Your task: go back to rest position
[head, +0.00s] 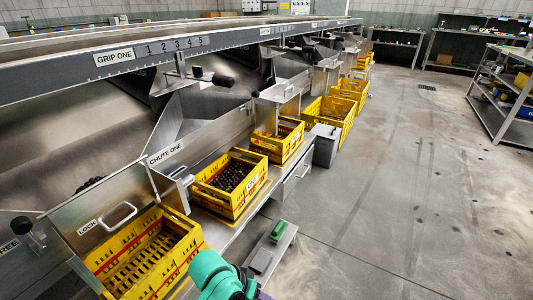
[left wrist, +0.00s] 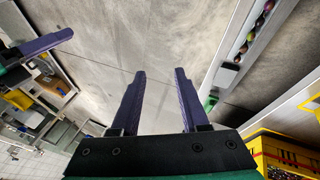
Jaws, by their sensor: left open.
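My left gripper (left wrist: 160,100) shows in the left wrist view with two purple fingers apart and nothing between them. Bare grey floor lies beyond its fingertips. In the head view a teal part of my arm (head: 215,275) shows at the bottom centre, over the front of the nearest crate area. No fingertips show in the head view.
Yellow crates stand in a row along the sizer: an empty-looking one (head: 137,262), one with dark fruit (head: 219,199) and others behind. A narrow grey ledge (head: 281,243) with a green item (head: 279,230) juts out. Open floor (head: 410,210) lies right, shelving (head: 503,92) beyond.

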